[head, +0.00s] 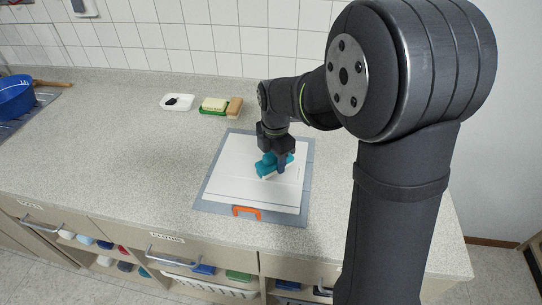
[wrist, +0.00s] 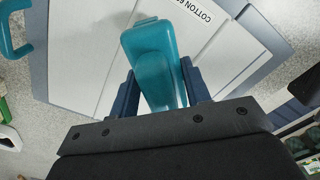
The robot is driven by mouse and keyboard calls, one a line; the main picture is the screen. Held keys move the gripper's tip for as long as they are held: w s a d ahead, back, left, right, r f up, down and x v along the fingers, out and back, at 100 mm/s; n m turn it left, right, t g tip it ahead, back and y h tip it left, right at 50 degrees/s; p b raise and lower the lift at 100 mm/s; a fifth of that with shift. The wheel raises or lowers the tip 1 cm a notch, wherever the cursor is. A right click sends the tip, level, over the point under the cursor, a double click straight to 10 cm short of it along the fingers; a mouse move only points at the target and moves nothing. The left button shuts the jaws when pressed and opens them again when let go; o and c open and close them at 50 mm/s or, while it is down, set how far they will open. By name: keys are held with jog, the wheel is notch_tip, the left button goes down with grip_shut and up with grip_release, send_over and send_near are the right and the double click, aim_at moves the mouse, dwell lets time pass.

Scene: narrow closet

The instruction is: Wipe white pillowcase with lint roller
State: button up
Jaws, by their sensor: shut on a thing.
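The white pillowcase (head: 236,175) lies flat on a grey board on the counter, and it fills much of the wrist view (wrist: 85,60), where a "COTTON" label shows on it. My gripper (head: 277,155) is above the pillowcase's upper right part, pointing down. The teal body (wrist: 155,55) sits between both fingers in the wrist view. I cannot tell whether its underside touches the cloth.
A blue bowl (head: 14,97) stands far left. The counter's left middle is clear.

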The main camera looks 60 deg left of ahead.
jog(key=shift+s+a, duration=4.65)
jog(key=shift+a, duration=0.05)
jog(key=shift+w+d, duration=4.85)
jog(key=shift+w, duration=0.05)
jog(key=shift+s+r, duration=0.1)
jog(key=shift+r, duration=4)
